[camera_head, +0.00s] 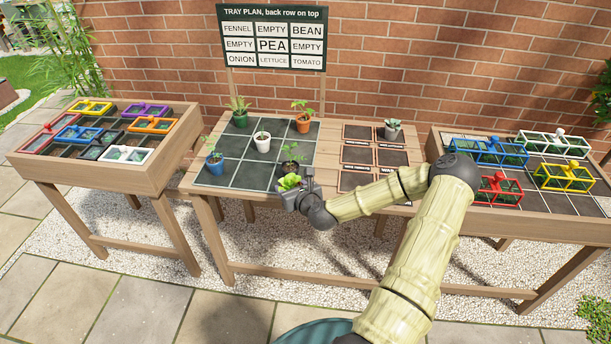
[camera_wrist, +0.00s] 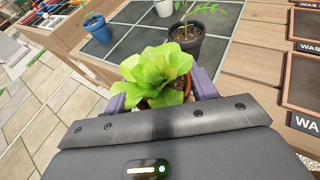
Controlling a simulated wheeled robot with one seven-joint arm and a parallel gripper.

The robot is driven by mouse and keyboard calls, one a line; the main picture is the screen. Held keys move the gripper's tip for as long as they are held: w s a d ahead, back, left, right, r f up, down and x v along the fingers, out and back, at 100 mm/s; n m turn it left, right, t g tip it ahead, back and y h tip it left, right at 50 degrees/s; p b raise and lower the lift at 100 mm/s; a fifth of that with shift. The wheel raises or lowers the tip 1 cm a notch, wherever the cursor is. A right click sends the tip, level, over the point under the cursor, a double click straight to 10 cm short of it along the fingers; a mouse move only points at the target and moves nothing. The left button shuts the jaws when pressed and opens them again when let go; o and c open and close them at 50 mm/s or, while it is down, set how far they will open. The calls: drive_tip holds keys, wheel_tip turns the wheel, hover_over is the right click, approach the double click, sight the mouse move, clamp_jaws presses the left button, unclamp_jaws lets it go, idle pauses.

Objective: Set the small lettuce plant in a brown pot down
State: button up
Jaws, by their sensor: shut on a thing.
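The small lettuce plant (camera_wrist: 158,72) has bright green leaves and sits in a brown pot (camera_wrist: 172,97), mostly hidden by leaves and jaws. My gripper (camera_wrist: 160,100) is shut on this pot. In the head view the lettuce (camera_head: 289,182) and my gripper (camera_head: 296,196) are at the front right of the dark gridded tray (camera_head: 228,172), just in front of a dark pot with a leafy plant (camera_head: 289,166). I cannot tell whether the lettuce pot touches a surface. The tray plan sign (camera_head: 272,38) shows LETTUCE in the middle of its bottom row.
On the tray stand a blue pot (camera_head: 214,166) front left, a white pot (camera_head: 262,145) centrally, a green pot (camera_head: 240,120) back left and an orange pot (camera_head: 303,124) back right. The tray's front middle looks clear. Labelled squares (camera_head: 355,156) lie to the right.

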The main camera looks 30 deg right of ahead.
drive_tip(key=s+a+f, duration=0.3)
drive_tip(key=a, duration=0.5)
drive_tip(key=s+a+f, duration=0.3)
drive_tip(key=a+f, duration=0.1)
drive_tip(key=a, duration=0.4)
drive_tip(key=shift+f+n, duration=0.3)
